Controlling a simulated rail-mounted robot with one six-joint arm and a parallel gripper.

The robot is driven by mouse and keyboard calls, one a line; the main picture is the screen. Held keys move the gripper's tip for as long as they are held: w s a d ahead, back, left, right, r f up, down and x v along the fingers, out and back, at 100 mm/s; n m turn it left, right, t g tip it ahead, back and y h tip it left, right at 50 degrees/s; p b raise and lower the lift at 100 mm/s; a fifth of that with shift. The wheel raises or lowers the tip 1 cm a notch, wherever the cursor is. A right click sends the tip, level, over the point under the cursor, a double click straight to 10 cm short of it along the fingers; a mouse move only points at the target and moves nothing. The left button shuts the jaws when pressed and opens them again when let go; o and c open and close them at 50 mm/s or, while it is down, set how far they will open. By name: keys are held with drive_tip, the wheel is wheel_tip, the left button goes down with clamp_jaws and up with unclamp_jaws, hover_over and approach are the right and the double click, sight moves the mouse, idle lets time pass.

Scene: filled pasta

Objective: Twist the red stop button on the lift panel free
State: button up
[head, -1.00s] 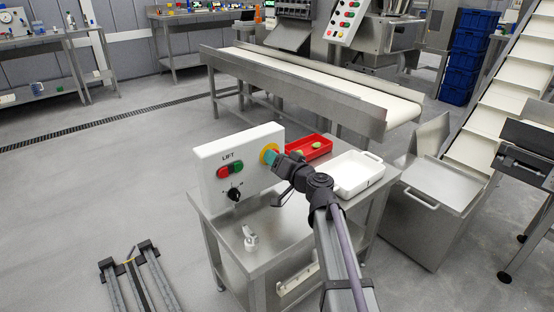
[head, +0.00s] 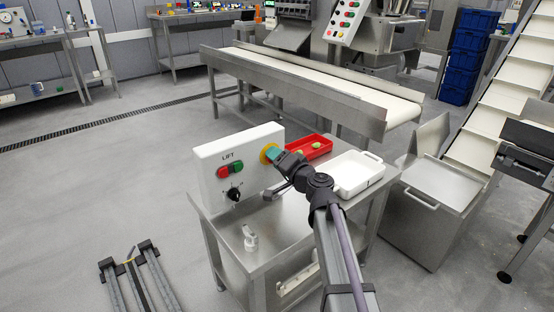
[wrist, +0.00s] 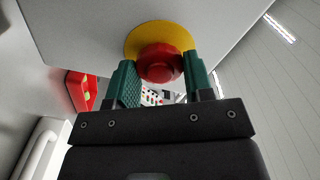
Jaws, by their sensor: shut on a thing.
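The lift panel (head: 212,160) is a white upright box marked LIFT on the steel table. Its red stop button (wrist: 160,62) sits on a yellow disc in the wrist view; in the head view the yellow disc (head: 264,154) shows at the panel's right end, with the button hidden behind my fingers. My gripper (wrist: 158,80) has teal fingers, one on each side of the red button, and is shut on it. The panel also has a red and green push button pair (head: 230,169) and a black rotary knob (head: 234,194).
A red tray (head: 309,148) with green pieces and a white dish (head: 357,174) stand right of the panel. A small whitish object (head: 250,238) sits on the front of the steel table (head: 285,232). A conveyor (head: 320,85) runs behind.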

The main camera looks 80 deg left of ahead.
drive_tip(key=shift+m, duration=1.7)
drive_tip(key=o, duration=0.9)
drive_tip(key=shift+o, duration=0.2)
drive_tip(key=v, duration=1)
drive_tip(key=shift+w+d, duration=0.2)
drive_tip(key=shift+d, duration=0.15)
